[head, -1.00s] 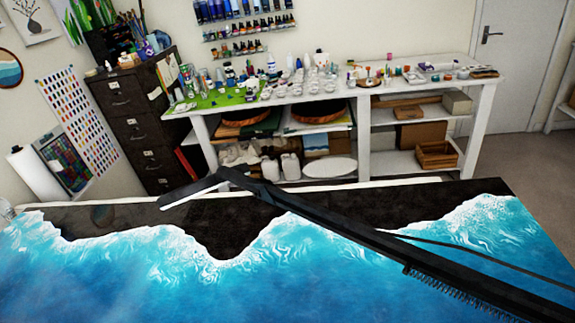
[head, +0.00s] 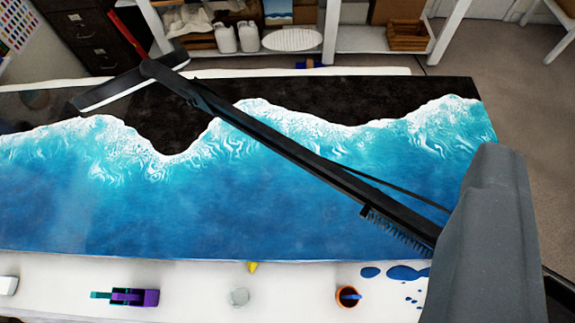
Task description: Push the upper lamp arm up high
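The black upper lamp arm (head: 295,155) runs diagonally across the view, from the lower right up to the upper left, above the blue resin panel (head: 230,215). A spring (head: 395,228) and a thin dark rod show near its lower end. The lamp head (head: 130,82), with a pale strip, is tilted at its far end. A smooth grey tapered part (head: 490,235) stands at the right and hides the lower end of the arm. It may be part of my gripper, but I cannot tell. No fingertips show, and contact with the lamp arm cannot be made out.
Below the panel, a white surface (head: 200,305) holds a purple and teal tool (head: 135,297), a clear cup (head: 238,297), a yellow tip (head: 252,267), an orange-rimmed cup (head: 347,296) and blue spills (head: 408,272). Behind are a shelf unit with a crate (head: 408,36) and a dark cabinet (head: 95,35).

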